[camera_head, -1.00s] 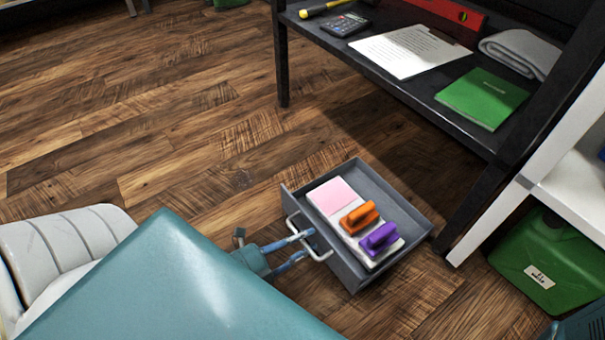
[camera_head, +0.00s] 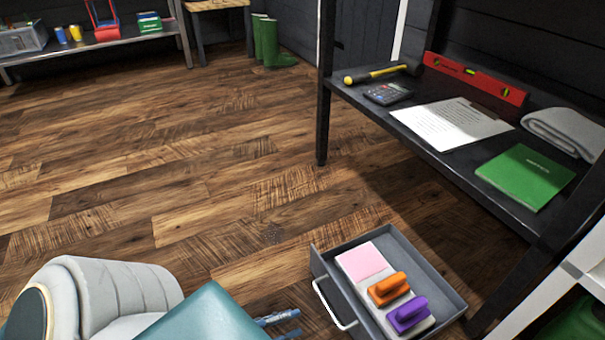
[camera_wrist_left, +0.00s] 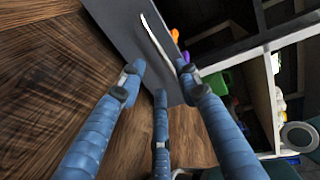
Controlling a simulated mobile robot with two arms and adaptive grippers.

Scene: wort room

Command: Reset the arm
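My left gripper (camera_head: 297,323) is at the bottom of the head view, to the left of the open grey drawer (camera_head: 455,292). Its blue fingers are apart and empty, with a gap between them and the drawer's white handle (camera_head: 334,306). In the left wrist view the spread fingers of my left gripper (camera_wrist_left: 160,82) point at the drawer front (camera_wrist_left: 118,22) and its handle (camera_wrist_left: 158,38). My right gripper is in neither view.
The drawer holds a pink pad (camera_head: 362,262), an orange-handled block (camera_head: 388,288) and a purple-handled one (camera_head: 408,314). A black shelf (camera_head: 440,165) with a green book (camera_head: 525,176) stands behind it. Wooden floor (camera_head: 190,190) is clear at left.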

